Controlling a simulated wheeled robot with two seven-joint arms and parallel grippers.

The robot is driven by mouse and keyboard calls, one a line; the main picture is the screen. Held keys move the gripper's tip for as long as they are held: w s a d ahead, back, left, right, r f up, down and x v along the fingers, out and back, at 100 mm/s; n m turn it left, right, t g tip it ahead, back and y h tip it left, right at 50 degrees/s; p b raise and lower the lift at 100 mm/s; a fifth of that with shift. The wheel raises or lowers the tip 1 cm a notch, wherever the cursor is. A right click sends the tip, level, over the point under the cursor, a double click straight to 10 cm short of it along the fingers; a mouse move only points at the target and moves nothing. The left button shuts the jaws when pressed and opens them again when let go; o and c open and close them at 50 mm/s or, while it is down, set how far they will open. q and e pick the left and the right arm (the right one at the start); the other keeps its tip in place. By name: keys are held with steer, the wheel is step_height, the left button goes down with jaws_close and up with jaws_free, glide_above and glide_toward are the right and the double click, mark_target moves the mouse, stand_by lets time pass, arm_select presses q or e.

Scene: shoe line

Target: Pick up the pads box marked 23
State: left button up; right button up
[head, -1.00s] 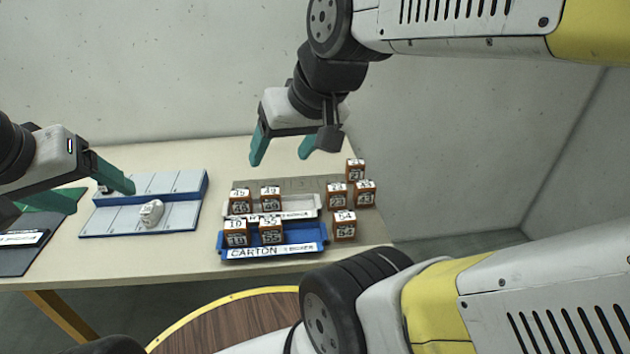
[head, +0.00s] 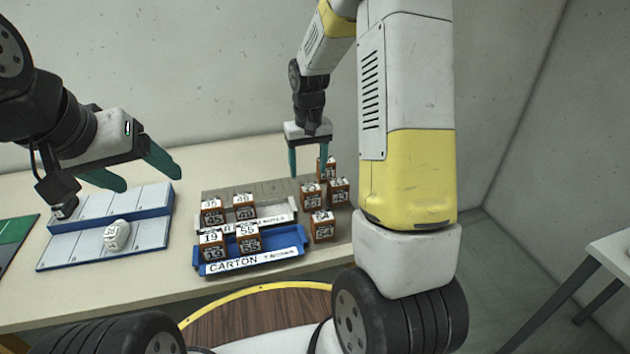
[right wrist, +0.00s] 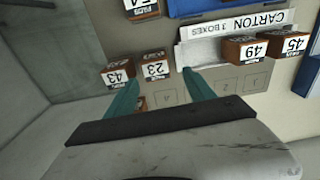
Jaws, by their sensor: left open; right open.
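The box marked 23 (right wrist: 155,68) is a small orange-brown box with white labels. In the right wrist view it lies just beyond my right gripper (right wrist: 161,82), near the gap between the fingertips. In the head view it appears to be the left one (head: 311,195) of two boxes side by side, right of the trays. My right gripper (head: 308,167) is open, empty and pointing down above and behind that box. My left gripper (head: 145,178) is open and empty above the grey-and-blue rack at the left.
Box 43 (right wrist: 118,74) stands close beside box 23. Another box (head: 327,168) stands behind, partly hidden by a right finger. Box 54 (head: 322,226) stands in front. Several boxes stand at the blue CARTON tray (head: 292,240) and the white tray behind. A white object (head: 117,235) lies on the rack.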

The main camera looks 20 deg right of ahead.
mark_target(310, 187)
steer(key=f, duration=0.1)
steer(key=d+f, duration=0.1)
steer(key=shift+w+d+f, duration=0.1)
steer(key=shift+w+f, duration=0.2)
steer(key=shift+w, duration=0.05)
steer(key=f, duration=0.7)
steer(key=shift+w+a+f, duration=0.2)
steer(key=shift+f, duration=0.15)
steer(key=c, duration=1.2)
